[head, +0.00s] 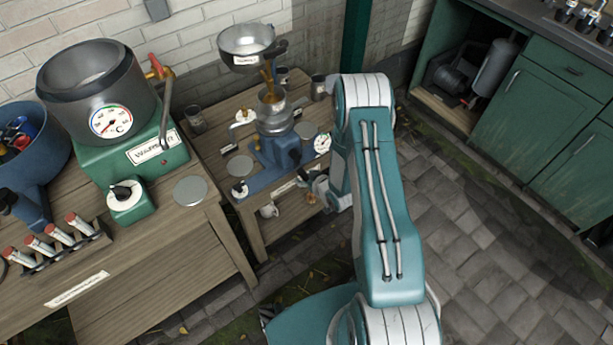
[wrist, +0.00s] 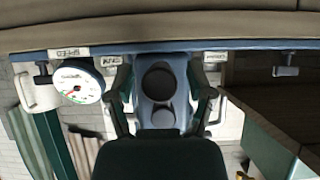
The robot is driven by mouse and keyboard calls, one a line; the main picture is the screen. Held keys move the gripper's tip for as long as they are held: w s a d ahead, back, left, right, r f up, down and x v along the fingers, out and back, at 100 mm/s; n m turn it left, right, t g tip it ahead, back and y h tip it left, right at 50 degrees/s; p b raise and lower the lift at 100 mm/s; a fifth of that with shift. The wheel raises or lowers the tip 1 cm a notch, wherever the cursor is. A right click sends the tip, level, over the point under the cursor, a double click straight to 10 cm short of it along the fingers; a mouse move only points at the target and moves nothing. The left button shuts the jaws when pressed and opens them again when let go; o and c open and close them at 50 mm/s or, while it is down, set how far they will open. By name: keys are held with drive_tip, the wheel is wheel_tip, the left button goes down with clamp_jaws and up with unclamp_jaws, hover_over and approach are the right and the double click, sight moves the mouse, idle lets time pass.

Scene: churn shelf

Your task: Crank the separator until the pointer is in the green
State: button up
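The separator (head: 275,145) stands on the low wooden bench in the head view, with a blue body and a metal bowl on top. Its round white speed gauge (wrist: 77,82) is at the left in the wrist view, beside a SPEED label; it also shows in the head view (head: 322,144). Contact is unclear. I cannot make out the crank with certainty. In the head view my arm partly hides the gripper.
A green warmer (head: 140,150) with a temperature dial stands on the left bench (head: 150,255), with a rack of red-capped tubes (head: 55,240). A supply bowl (head: 246,42) hangs above the separator. Green cabinets (head: 535,120) stand right. Paved floor lies open between.

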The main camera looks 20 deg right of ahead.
idle(0.6)
drive_tip(key=v, duration=0.8)
idle(0.5)
idle(0.4)
wheel_tip(320, 180, up, 25)
drive_tip(key=d+m+g+h, duration=0.1)
drive_tip(key=g+h, duration=0.1)
drive_tip(key=h, duration=0.3)
drive_tip(key=s+a+r+m+g, duration=0.1)
drive_tip(key=s+a+r, duration=0.2)
drive_tip(key=s+r, duration=0.4)
drive_tip(key=s+a+r+m+g+y, duration=0.1)
drive_tip(key=s+a+r, duration=0.3)
drive_tip(key=s+r, duration=0.4)
drive_tip(key=s+g, duration=0.1)
drive_tip(key=s, duration=0.6)
drive_tip(key=shift+s+a+r+m, duration=0.15)
drive_tip(key=shift+s+r+m, duration=0.1)
drive_tip(key=shift+r+m, duration=0.05)
idle(0.6)
